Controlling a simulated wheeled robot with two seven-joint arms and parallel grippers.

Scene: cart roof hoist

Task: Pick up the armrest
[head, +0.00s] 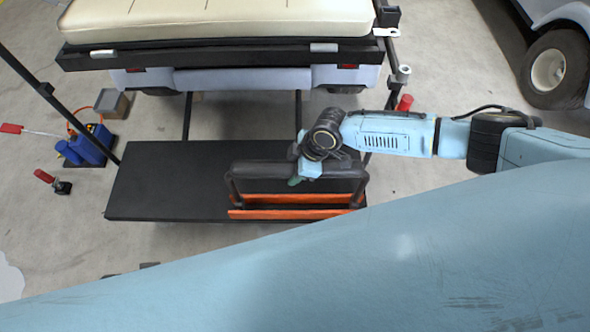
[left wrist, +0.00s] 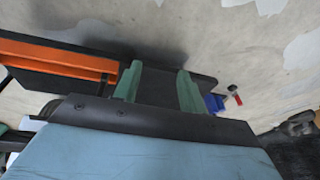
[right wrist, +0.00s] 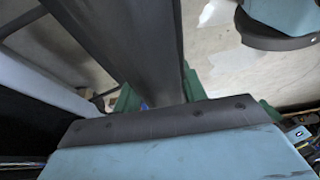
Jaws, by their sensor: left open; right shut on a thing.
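The armrest (head: 258,170) is a dark padded bar with bent-down ends, over the black rear platform (head: 160,185) in the head view. My right gripper (head: 297,181) is shut on the armrest bar near its middle. In the right wrist view the dark bar (right wrist: 125,40) runs between the green fingers. Two orange strips (head: 285,199) lie just below the bar; whether they belong to it is unclear. My left gripper (left wrist: 155,88) is open and empty in the left wrist view, with the orange strips (left wrist: 60,58) to its left. My arm hides it in the head view.
The cart's cream seat (head: 215,20) is behind the platform. Dark upright posts (head: 60,100) and (head: 390,55) stand at both sides. Blue tools (head: 88,147) and a red-handled item (head: 50,180) lie on the left floor. Another vehicle's wheel (head: 553,70) is at the upper right.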

